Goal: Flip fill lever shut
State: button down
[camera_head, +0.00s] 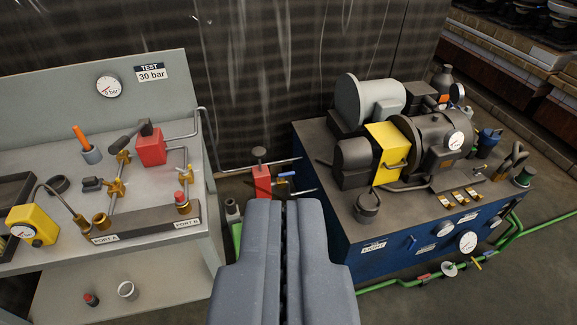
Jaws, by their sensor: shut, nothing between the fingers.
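My gripper (285,204) is shut and empty at the bottom centre, pointing away over the gap between the bench and the blue machine. On the bench at the left, a dark lever handle (128,136) sits slanted on a brass valve beside a red block (151,146). A second, smaller dark handle (92,184) lies to the left of another brass valve (115,186). A small blue handle (286,174) shows just beyond my fingertips, beside a red part (262,182). No label marks which one is the fill lever. My gripper touches none of them.
The grey bench (40,165) carries a gauge, a "TEST 30 bar" sign (150,72), a yellow gauge box (31,227) and a port block (145,223). The blue machine (385,255) stands at the right. Green pipes (400,282) run along the floor there.

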aim_at(280, 175)
jog(key=z, duration=0.2)
jog(key=i, duration=2.05)
jog(key=u, duration=0.35)
